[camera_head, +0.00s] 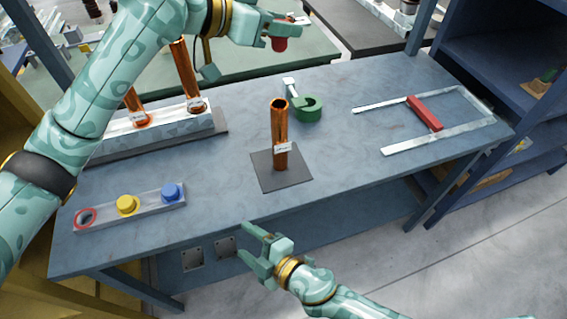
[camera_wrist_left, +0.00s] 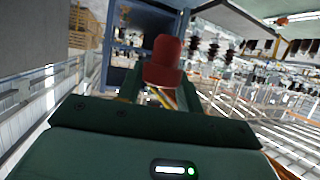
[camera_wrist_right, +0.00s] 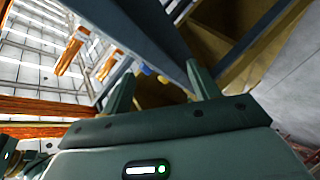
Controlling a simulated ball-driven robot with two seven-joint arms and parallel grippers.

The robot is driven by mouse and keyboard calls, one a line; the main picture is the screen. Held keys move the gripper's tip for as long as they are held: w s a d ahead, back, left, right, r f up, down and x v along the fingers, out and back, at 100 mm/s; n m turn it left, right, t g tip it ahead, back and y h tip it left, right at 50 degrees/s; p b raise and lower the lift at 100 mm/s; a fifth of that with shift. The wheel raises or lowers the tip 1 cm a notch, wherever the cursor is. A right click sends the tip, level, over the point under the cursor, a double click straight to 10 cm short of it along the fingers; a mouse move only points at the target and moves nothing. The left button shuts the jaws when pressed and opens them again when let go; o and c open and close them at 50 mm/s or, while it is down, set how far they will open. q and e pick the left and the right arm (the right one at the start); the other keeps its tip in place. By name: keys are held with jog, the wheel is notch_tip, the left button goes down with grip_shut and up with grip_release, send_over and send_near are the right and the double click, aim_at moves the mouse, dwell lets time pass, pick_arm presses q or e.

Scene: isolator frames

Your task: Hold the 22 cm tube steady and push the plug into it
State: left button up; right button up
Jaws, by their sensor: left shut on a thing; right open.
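The copper tube (camera_head: 280,140) with a white label stands upright on a dark square mat (camera_head: 264,182) mid-table. Its open top faces up. My left gripper (camera_head: 281,32) is high above the back of the table, shut on the red plug (camera_head: 279,45). The plug also shows between the fingers in the left wrist view (camera_wrist_left: 163,62). It is apart from the tube, beyond and above it. My right gripper (camera_head: 254,252) is open and empty by the table's front edge, in front of and below the tube. Its spread fingers show in the right wrist view (camera_wrist_right: 160,85).
A plug strip (camera_head: 148,205) at front left has a yellow plug (camera_head: 127,205), a blue plug (camera_head: 171,192) and an empty red-ringed place. Two more copper tubes stand in a rack (camera_head: 160,132) behind. A green ring holder (camera_head: 308,112) and a red bar (camera_head: 425,114) are right of the tube.

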aim_at(280, 139)
jog(key=w+r+m+t+h, duration=0.1)
jog(key=w+r+m, duration=0.1)
jog(key=m, duration=0.1)
jog(key=w+d+r+m+t+h, duration=0.1)
jog(key=w+r+m+t+h, duration=0.1)
jog(key=r+m, duration=0.1)
jog(key=w+d+r+m+t+h, duration=0.1)
jog(key=w+r+m+t, duration=0.1)
jog(key=r+m, duration=0.1)
jog(key=shift+w+r+m, duration=0.1)
jog(key=shift+w+m, duration=0.15)
jog(key=shift+m, duration=0.65)
jog(key=w+d+r+m+t+h, duration=0.3)
jog(key=d+r+m+h, duration=0.25)
jog(key=m, duration=0.45)
jog(key=shift+h, duration=0.45)
jog(key=w, duration=1.2)
jog(key=shift+a+f, duration=0.2)
jog(key=shift+f, duration=0.05)
grip_shut()
pick_arm(q)
jog(key=shift+s+a+f, duration=0.1)
jog(key=shift+f, duration=2.65)
